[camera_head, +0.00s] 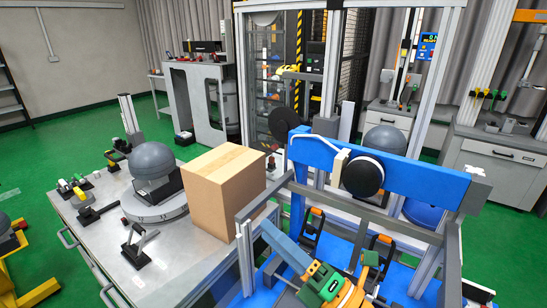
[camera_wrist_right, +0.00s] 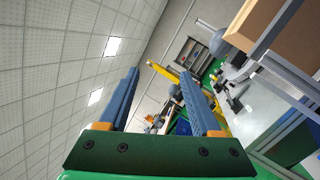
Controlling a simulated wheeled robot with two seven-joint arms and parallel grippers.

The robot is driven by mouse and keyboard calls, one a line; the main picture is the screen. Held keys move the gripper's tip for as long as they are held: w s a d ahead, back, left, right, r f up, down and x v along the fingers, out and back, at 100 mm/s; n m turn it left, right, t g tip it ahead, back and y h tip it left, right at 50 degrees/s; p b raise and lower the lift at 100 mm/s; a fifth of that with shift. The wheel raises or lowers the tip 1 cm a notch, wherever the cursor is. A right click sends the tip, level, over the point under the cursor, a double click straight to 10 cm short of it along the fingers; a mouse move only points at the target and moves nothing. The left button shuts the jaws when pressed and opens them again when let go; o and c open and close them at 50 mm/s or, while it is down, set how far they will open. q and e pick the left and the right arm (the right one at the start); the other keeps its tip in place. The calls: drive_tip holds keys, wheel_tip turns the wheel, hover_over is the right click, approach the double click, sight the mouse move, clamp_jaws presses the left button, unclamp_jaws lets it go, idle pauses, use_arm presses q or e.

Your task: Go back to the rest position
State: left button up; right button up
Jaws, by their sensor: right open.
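My right gripper (camera_head: 268,245) is low in the middle of the head view, in front of the tower frame. Its green body and blue fingers show, and the fingers point up and left. In the right wrist view the two blue fingers (camera_wrist_right: 158,74) stand well apart with nothing between them. The gripper appears to be beside the blue-decked fixture, close to the metal uprights; I cannot tell the exact gap. I see no left gripper in either view.
A cardboard box (camera_head: 222,186) stands on the grey table (camera_head: 183,258) beside a grey ball (camera_head: 152,160) on a round base. A blue crossbeam (camera_head: 425,182) with a black disc spans the tower frame (camera_head: 245,258). Black-and-orange clamps (camera_head: 312,228) sit below.

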drive_tip(key=w+d+f+m+t+h, duration=0.25)
drive_tip(key=d+m+t+h, duration=0.35)
drive_tip(key=d+m+h, duration=0.6)
drive_tip(key=s+d+f+m+g+h, duration=0.1)
drive_tip(key=d+f+m+g+h, duration=0.2)
drive_tip(key=f+m, duration=0.35)
drive_tip(key=s+d+f+m+g+h, duration=0.2)
drive_tip(key=f+m+h, duration=0.1)
drive_tip(key=f+m, duration=0.35)
drive_tip(key=s+f+m+g+y, duration=0.1)
drive_tip(key=s+f+m+g, duration=0.2)
drive_tip(key=s+f+g, duration=0.45)
drive_tip(key=s+f+m+g, duration=0.25)
drive_tip(key=s+f, duration=0.25)
drive_tip(key=s, duration=0.5)
drive_tip(key=s+f+g, duration=0.2)
drive_tip(key=f, duration=0.7)
drive_tip(key=s+f+g, duration=0.1)
drive_tip(key=s+f, duration=0.1)
drive_tip(key=f, duration=0.8)
drive_tip(key=s+d+f+g, duration=0.1)
drive_tip(key=s+f, duration=0.7)
drive_tip(key=s, duration=0.3)
drive_tip(key=shift+d+f+n, duration=0.3)
drive_tip(key=shift+d+n, duration=0.05)
drive_tip(key=shift+s, duration=0.15)
